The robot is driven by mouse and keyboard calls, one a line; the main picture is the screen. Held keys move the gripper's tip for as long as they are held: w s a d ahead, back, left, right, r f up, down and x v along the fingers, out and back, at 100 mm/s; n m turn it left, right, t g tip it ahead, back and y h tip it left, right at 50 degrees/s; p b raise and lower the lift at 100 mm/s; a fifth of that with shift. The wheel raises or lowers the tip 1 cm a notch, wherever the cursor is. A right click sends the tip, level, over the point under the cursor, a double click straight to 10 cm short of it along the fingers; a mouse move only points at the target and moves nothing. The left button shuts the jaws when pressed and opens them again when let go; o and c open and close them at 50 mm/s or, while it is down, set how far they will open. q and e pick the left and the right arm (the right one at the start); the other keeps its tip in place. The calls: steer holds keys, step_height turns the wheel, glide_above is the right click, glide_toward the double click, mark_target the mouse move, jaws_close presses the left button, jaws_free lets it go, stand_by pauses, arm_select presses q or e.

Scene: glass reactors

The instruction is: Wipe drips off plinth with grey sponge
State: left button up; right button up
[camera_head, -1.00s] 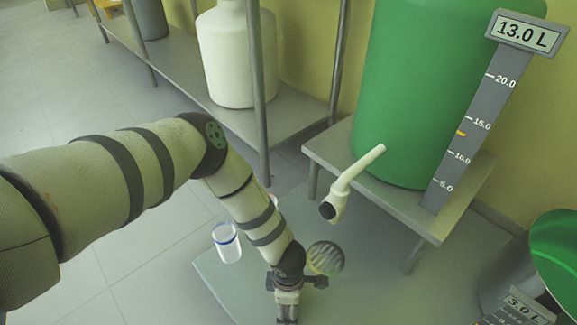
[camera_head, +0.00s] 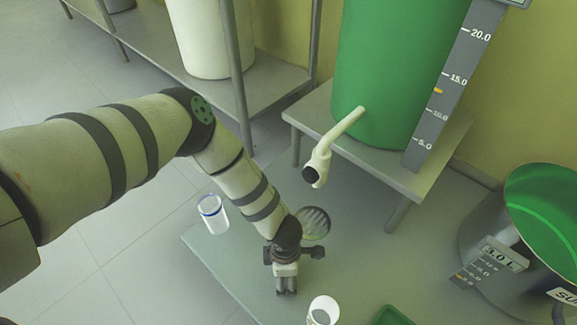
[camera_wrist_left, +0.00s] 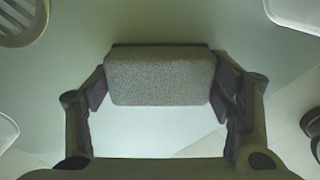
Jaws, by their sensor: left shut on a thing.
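My left gripper (camera_head: 287,284) points down over a pale green, low flat surface (camera_head: 232,262), which may be the plinth. In the left wrist view its fingers are shut on the grey sponge (camera_wrist_left: 160,78), a speckled block held between them. The sponge's underside is hidden, so I cannot tell whether it touches the surface. In the head view the sponge is not clearly visible. I make out no drips. My right gripper is not in view.
A round slotted disc (camera_head: 314,222) and a clear container with a blue band (camera_head: 213,214) are near my left arm. A white cup (camera_head: 323,311) stands close right of the gripper. A white spout (camera_head: 317,166) juts from the green tank (camera_head: 385,85). Another green-lined vessel (camera_head: 545,215) is right.

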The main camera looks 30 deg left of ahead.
arm_select(q)
steer(key=shift+a+f, duration=0.15)
steer(key=shift+a, duration=0.65)
steer(key=shift+a+f, duration=0.15)
steer(key=shift+a, duration=0.6)
steer(key=shift+c, duration=0.6)
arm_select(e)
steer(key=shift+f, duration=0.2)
arm_select(q)
steer(key=shift+r, duration=0.1)
steer(key=shift+w+d+r+p, duration=0.1)
steer(key=shift+r+p, duration=0.8)
steer(key=shift+r, duration=0.6)
steer(key=shift+d+r+p, duration=0.1)
steer(key=shift+r+p, duration=0.75)
steer(key=shift+r, duration=0.65)
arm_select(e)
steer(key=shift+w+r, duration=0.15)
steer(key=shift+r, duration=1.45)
arm_select(q)
steer(key=shift+r+p, duration=0.95)
steer(key=shift+r, duration=0.65)
steer(key=shift+f, duration=0.1)
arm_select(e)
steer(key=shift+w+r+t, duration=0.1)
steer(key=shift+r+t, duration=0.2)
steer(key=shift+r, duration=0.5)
